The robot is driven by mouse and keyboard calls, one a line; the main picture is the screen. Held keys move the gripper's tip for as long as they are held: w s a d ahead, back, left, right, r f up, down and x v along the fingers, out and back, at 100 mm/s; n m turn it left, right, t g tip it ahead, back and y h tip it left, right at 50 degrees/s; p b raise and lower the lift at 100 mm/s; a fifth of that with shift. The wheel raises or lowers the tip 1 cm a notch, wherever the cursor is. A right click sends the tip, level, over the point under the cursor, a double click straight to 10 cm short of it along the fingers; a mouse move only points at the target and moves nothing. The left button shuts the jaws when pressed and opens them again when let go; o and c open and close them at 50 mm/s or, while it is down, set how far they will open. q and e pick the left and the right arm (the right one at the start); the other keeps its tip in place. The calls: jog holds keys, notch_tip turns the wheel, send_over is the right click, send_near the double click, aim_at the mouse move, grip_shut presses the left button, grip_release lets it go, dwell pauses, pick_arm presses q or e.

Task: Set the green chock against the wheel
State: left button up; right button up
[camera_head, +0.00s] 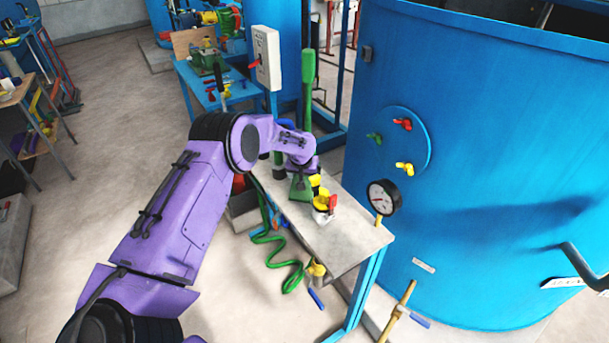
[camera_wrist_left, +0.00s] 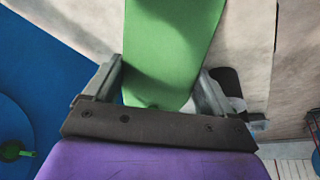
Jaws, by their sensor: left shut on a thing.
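My left gripper (camera_head: 301,184) is at the workbench at the end of my purple arm. It is shut on the green chock (camera_head: 299,190), which is partly hidden by the gripper in the head view. In the left wrist view the chock (camera_wrist_left: 168,60) is a broad green piece between the two grey fingers (camera_wrist_left: 158,92), stretching away from them. I cannot make out a wheel in either view. My right gripper is not in view.
The grey-topped bench (camera_head: 345,238) carries yellow and red valve fittings (camera_head: 322,205). A pressure gauge (camera_head: 384,197) stands before the large blue tank (camera_head: 490,130) on the right. A green hose (camera_head: 270,238) hangs at the bench's left side. Open floor (camera_head: 110,120) lies left.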

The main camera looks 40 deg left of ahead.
pick_arm(q)
jog(key=shift+r, duration=0.2)
jog(key=shift+f, duration=0.15)
jog(key=o, duration=1.7)
jog(key=shift+s+f, duration=0.1)
jog(key=shift+c, duration=0.2)
jog(key=shift+r, duration=0.2)
